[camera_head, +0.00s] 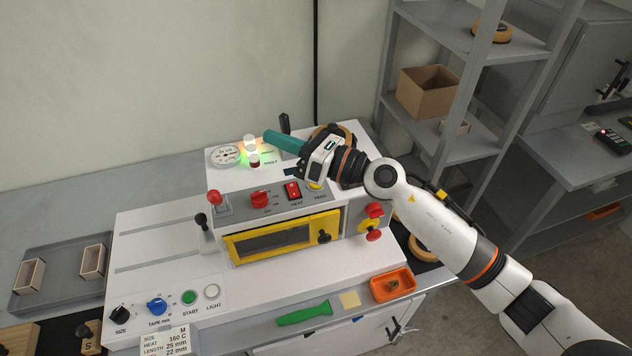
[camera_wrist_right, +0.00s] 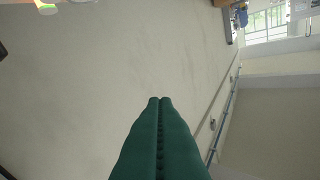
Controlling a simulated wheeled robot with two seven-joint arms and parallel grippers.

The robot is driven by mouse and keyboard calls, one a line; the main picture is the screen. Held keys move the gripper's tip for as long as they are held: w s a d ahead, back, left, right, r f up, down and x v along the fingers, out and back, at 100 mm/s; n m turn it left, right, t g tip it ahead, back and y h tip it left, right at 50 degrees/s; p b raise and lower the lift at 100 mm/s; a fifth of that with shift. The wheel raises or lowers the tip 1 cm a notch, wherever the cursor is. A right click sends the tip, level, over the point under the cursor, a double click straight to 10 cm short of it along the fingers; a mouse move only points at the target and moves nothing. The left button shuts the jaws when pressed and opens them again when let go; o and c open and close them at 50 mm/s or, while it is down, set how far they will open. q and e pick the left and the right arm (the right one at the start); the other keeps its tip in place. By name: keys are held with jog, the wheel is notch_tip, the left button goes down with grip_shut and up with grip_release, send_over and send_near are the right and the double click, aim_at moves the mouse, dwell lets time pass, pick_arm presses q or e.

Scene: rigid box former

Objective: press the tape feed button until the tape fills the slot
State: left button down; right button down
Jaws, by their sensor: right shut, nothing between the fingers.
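The white box-forming machine (camera_head: 225,175) stands on the bench in the head view. My right gripper (camera_head: 267,137) is over its top rear, with its teal fingers pointing left. A brown tape roll (camera_head: 345,132) is partly hidden behind my gripper. The tape in the slot cannot be made out. My left gripper is not in view.
A black lever (camera_head: 285,122) stands behind the fingers. A grey shelf (camera_head: 470,90) is to the right. An orange tray (camera_head: 392,285) lies in front.

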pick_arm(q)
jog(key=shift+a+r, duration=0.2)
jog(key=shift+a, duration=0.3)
pick_arm(e)
jog(key=w+d+f+n+g+h, duration=0.2)
jog(key=w+d+f+n+h, duration=0.3)
jog(key=n+h, duration=0.5)
jog(key=shift+w+d+n+g, duration=0.4)
jog(key=shift+d+n, duration=0.2)
jog(key=shift+d, duration=0.6)
jog(key=shift+s+f, duration=0.1)
jog(key=shift+f, duration=0.05)
